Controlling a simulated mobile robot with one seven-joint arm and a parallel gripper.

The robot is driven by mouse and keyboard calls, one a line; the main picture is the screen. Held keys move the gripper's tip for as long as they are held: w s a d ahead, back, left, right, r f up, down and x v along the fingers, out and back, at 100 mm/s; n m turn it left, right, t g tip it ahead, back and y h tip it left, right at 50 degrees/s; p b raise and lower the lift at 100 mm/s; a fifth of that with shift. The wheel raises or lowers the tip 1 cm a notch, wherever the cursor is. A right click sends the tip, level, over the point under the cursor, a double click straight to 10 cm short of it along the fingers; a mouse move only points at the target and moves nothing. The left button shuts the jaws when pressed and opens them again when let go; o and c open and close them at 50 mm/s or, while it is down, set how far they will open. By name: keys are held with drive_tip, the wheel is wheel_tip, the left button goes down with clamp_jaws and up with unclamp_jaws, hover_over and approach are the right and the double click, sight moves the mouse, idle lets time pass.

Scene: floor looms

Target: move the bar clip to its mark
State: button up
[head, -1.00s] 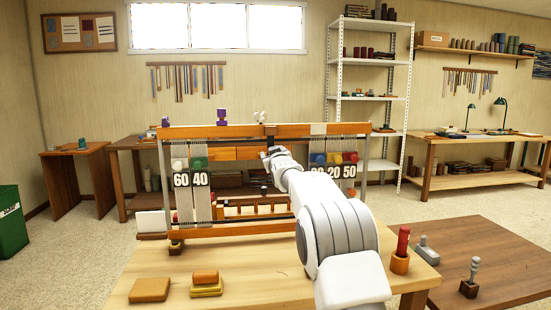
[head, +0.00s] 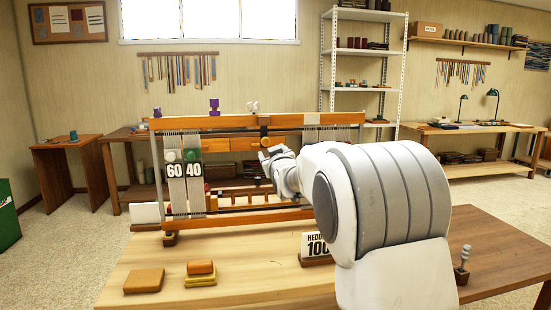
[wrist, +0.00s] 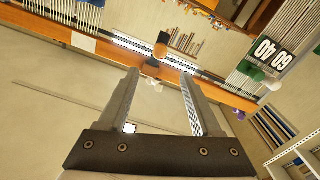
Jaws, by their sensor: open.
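The bar clip (head: 264,129), dark with a brownish knob, sits on the loom's wooden top bar (head: 190,123). A pale patch on that bar, apparently the mark (head: 311,119), is to the clip's right. In the wrist view the clip (wrist: 151,67) and its orange-brown knob (wrist: 160,50) lie just beyond my fingertips, roughly in line with the gap, and the pale patch (wrist: 83,42) is to the left. My gripper (wrist: 159,76) is open, with nothing between its fingers. In the head view my gripper (head: 268,154) is in front of the loom, a little below the top bar.
A "HEDDLE 100" card (head: 316,246) stands on the table near my arm. Orange and yellow blocks (head: 200,273) lie at the front. Purple (head: 214,107) and white (head: 253,107) pieces show at the top bar.

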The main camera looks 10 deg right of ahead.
drive_tip(key=shift+s, duration=2.55)
drive_tip(key=s+f+m+g, duration=0.1)
drive_tip(key=s+f+g, duration=0.35)
drive_tip(key=s, duration=0.95)
drive_tip(key=s+f+m+g, duration=0.1)
drive_tip(key=s+f+g, duration=0.35)
drive_tip(key=s, duration=0.95)
drive_tip(key=s+f+m+g, duration=0.1)
drive_tip(key=s+f+g, duration=0.3)
drive_tip(key=s, duration=1)
wheel_tip(320, 180, up, 20)
drive_tip(key=s+p, duration=0.2)
drive_tip(key=p, duration=2)
drive_tip(key=shift+m, duration=0.3)
